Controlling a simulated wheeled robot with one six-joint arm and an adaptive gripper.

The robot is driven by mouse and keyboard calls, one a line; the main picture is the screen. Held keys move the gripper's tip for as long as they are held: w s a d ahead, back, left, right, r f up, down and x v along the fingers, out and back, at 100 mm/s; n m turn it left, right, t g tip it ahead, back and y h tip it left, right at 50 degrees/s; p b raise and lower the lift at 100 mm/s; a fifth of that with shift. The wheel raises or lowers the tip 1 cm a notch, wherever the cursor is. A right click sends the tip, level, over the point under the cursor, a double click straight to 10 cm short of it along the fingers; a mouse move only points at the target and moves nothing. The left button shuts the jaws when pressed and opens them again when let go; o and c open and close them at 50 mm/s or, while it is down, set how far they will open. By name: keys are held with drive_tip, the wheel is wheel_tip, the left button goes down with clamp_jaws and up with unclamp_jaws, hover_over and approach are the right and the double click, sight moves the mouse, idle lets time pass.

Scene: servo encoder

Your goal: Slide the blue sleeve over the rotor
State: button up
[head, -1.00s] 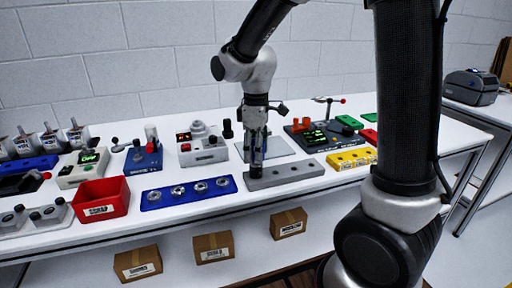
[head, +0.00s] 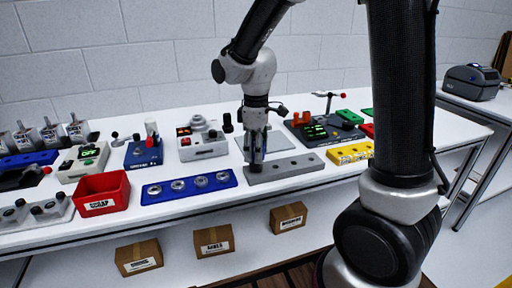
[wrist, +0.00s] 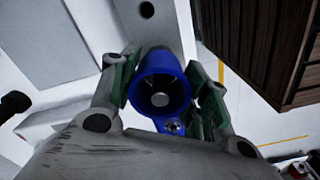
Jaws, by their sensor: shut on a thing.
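In the wrist view the blue sleeve (wrist: 160,85) is a wide-mouthed ring with a small tab at its lower edge. My gripper (wrist: 160,88) is shut on it, one green-padded finger on each side. Through its mouth a small pale round shape with thin lines beside it shows; I cannot tell whether this is the rotor. In the head view my gripper (head: 256,150) points down at the left end of a grey block with holes (head: 290,168). A dark shape is under the fingers, and contact with the block cannot be made out. No rotor can be told clearly.
A blue plate with several metal rings (head: 190,187) lies left of the block, and a red scrap bin (head: 103,192) beyond it. A yellow block (head: 350,153) and a dark device with green display (head: 318,131) are to the right. A grey instrument (head: 203,145) stands behind.

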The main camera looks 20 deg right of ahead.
drive_tip(key=shift+f, duration=0.4)
drive_tip(key=o, duration=1.2)
wheel_tip(320, 180, up, 14)
drive_tip(key=shift+r, duration=0.2)
idle(1.3)
